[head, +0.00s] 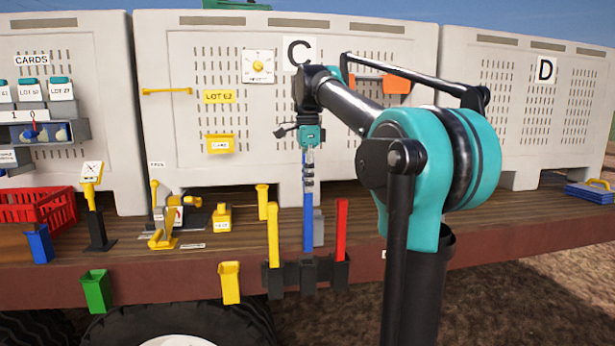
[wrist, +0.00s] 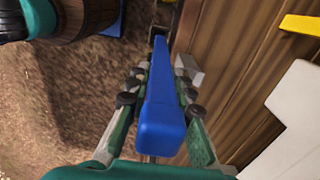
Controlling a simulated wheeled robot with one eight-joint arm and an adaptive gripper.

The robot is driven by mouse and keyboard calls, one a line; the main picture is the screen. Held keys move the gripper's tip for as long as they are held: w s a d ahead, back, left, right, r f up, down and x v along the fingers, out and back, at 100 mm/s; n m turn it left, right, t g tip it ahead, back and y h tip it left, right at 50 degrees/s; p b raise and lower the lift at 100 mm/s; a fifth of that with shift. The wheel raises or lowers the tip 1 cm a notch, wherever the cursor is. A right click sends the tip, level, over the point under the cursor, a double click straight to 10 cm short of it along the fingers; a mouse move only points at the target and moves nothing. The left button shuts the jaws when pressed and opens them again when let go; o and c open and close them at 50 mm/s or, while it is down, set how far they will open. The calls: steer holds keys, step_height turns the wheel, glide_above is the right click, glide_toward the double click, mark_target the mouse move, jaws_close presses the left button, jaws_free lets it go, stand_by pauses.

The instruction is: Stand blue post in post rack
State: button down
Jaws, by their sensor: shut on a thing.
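The blue post (head: 308,222) stands upright in the head view, its upper part in my gripper (head: 308,178). In the wrist view the blue post (wrist: 162,95) runs away from the camera between the two fingers of my gripper (wrist: 160,82), which are shut on it. The dark post rack (head: 307,275) hangs on the trailer's front edge. A yellow post (head: 273,235) stands in its left part and a red post (head: 341,230) in its right part. The blue post's lower end is at the middle socket; I cannot tell whether it is inside or just above.
A grey block (head: 319,228) stands on the deck behind the blue post. Yellow (head: 230,282) and green (head: 96,290) holders hang on the front edge to the left. A large pale bin marked C (head: 230,120) stands behind. The deck to the right is mostly clear.

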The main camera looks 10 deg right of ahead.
steer(key=shift+f, duration=6.4)
steer(key=c, duration=1.3)
jaws_free()
steer(key=shift+o, duration=0.2)
